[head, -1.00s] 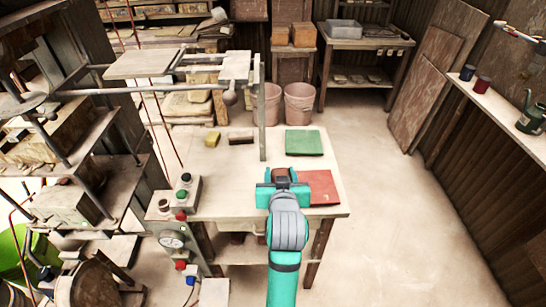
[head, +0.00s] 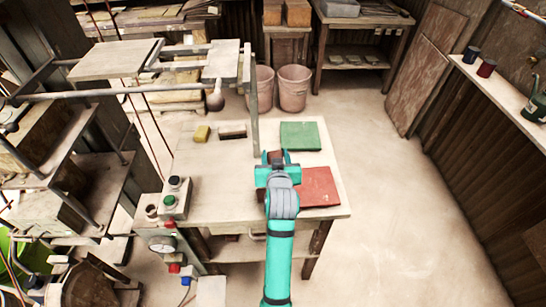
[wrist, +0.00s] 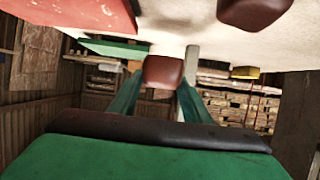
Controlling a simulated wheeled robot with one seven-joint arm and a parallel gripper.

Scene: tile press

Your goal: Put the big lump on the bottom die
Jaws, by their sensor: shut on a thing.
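My gripper (head: 276,156) is shut on a reddish-brown lump (head: 276,159), above the table just left of the red mat. In the wrist view, which is upside down, the lump (wrist: 163,71) sits between the two teal fingers. A second brown rounded piece (wrist: 252,11) is cut off at that view's top edge; I cannot make it out in the head view. I cannot compare the two sizes surely. The press frame stands at left, with a pale plate (head: 115,60) on top and blocks (head: 45,130) below. I cannot tell which part is the bottom die.
A post (head: 254,110) and a button box (head: 174,197) stand left of my gripper. Floor at right is clear.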

